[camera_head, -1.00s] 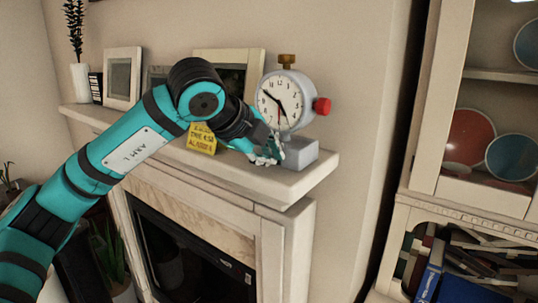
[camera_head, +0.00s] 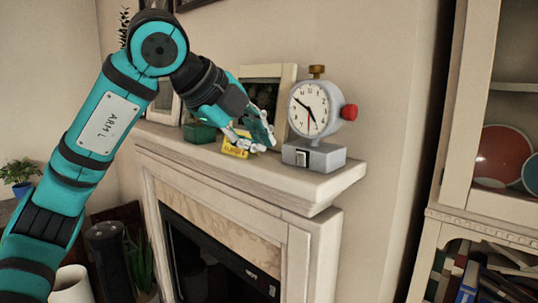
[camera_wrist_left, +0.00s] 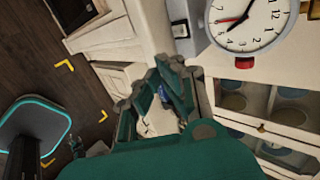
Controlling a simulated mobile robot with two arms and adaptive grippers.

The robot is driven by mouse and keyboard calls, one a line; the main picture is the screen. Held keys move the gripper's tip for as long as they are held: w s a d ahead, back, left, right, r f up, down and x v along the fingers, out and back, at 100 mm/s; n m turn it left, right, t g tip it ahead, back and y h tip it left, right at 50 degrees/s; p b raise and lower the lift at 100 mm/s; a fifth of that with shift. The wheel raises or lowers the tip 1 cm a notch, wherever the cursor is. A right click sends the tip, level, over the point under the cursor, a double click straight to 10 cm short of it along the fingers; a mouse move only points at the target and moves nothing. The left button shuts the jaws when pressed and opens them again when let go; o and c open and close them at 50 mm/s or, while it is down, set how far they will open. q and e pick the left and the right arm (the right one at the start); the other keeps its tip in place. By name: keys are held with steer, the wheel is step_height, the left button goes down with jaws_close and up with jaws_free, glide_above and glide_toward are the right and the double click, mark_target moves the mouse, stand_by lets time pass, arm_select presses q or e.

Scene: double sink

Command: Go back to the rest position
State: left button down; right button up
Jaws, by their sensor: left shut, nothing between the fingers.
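My left arm comes in from the left, and its gripper (camera_head: 262,140) is shut and empty. It hangs in front of the mantel, left of the alarm clock (camera_head: 310,103) and apart from it. The clock has a white face, a brass knob on top, a red knob on its side and a grey base with a small dark panel. In the left wrist view the fingers (camera_wrist_left: 167,95) show with nothing held, and the clock face (camera_wrist_left: 243,20) is at the upper right. My right gripper is not in view.
A yellow note (camera_head: 236,146) and a green box (camera_head: 199,133) stand on the white mantel (camera_head: 240,172), with picture frames (camera_head: 272,84) behind. A fireplace is below. A shelf cabinet with plates (camera_head: 502,156) and books stands at the right. The room in front of the mantel looks open.

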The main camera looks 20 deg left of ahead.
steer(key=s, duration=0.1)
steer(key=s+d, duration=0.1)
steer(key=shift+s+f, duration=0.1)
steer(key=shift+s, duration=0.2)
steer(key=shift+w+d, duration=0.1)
